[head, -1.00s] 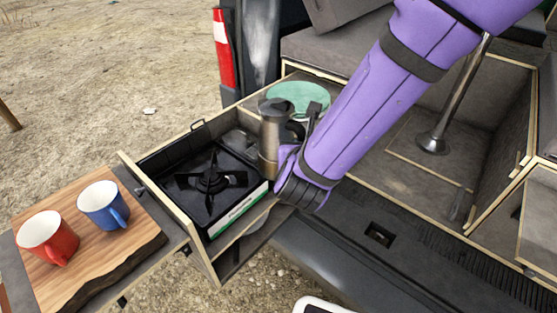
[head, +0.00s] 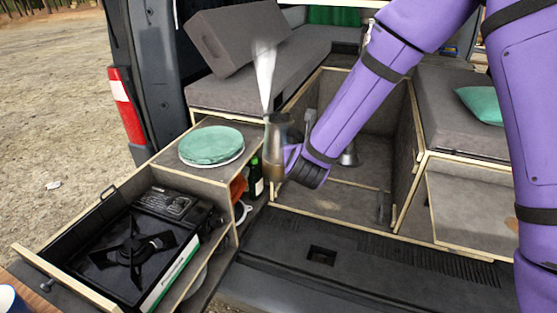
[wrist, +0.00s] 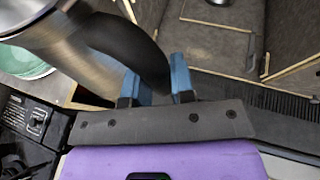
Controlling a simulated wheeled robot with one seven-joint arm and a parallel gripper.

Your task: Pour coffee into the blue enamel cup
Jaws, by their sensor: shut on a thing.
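My gripper (head: 290,160) is shut on the black handle (wrist: 140,50) of a metal coffee pot (head: 274,158). The pot is held upright in the air, right of the stove drawer and in front of the van's interior. A pale tapering plume, apparently steam, rises above it. In the wrist view the pot's steel body (wrist: 75,45) fills the upper left, and the blue fingertips sit on either side of the handle. The blue enamel cup (head: 7,299) shows only partly, cut off at the lower left corner of the head view.
A camping stove (head: 138,248) with an empty burner sits in the pulled-out drawer. A stack of green plates (head: 211,145) lies on the cabinet behind it. A green bottle (head: 256,180) stands in the opening below. The wooden board (head: 30,302) barely shows at lower left.

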